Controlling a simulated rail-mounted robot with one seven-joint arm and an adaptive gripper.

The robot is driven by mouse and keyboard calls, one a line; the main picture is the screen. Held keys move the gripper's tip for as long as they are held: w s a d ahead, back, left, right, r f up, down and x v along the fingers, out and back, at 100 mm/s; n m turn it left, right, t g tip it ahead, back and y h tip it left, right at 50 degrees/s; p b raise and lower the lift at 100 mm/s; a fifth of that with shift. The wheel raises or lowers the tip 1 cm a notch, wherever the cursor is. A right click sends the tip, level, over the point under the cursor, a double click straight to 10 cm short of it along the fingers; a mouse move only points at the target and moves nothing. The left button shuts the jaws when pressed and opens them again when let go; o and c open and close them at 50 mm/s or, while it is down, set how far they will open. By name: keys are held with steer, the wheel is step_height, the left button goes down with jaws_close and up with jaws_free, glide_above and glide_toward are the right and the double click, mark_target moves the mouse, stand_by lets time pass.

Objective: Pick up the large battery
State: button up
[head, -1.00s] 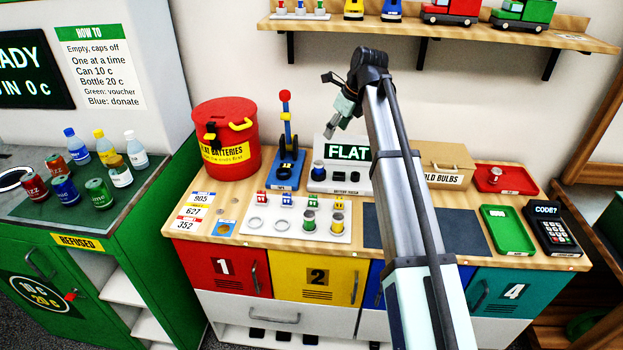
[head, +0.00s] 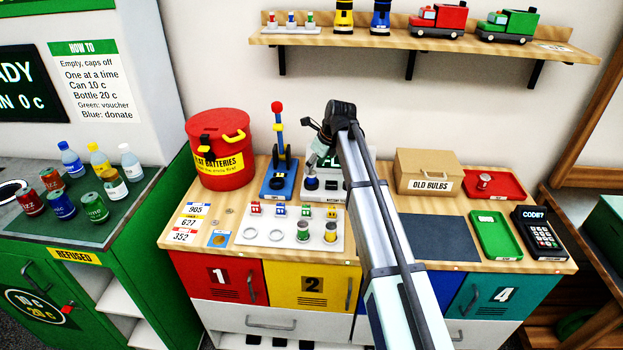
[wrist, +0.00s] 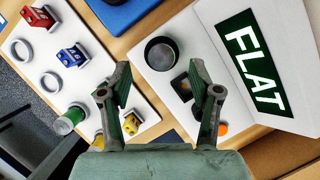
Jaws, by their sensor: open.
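A thick round battery (wrist: 161,53) with a dark side and a grey top stands upright on the left part of the white tester; I take it for the large one. In the head view the battery (head: 311,183) is partly in the gripper's shadow. The white tester (wrist: 209,42) has a sign reading FLAT (wrist: 254,62). My gripper (wrist: 160,68) is open and empty, pointing down over the tester. In the wrist view the battery's top lies between and just beyond the fingertips. In the head view my gripper (head: 318,158) is above the battery, and my arm hides much of the tester.
Left of the tester is a blue stand (head: 279,180) with a red-topped lever. In front, a white tray (head: 262,215) has empty rings and a green (head: 303,230) and a yellow battery (head: 330,232). A red bin (head: 220,150) and an OLD BULBS box (head: 429,172) flank the area.

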mark_target(312, 173)
steer(key=shift+p+x, duration=1)
steer(key=shift+x, duration=1.55)
steer(key=shift+d, duration=0.2)
jaws_close()
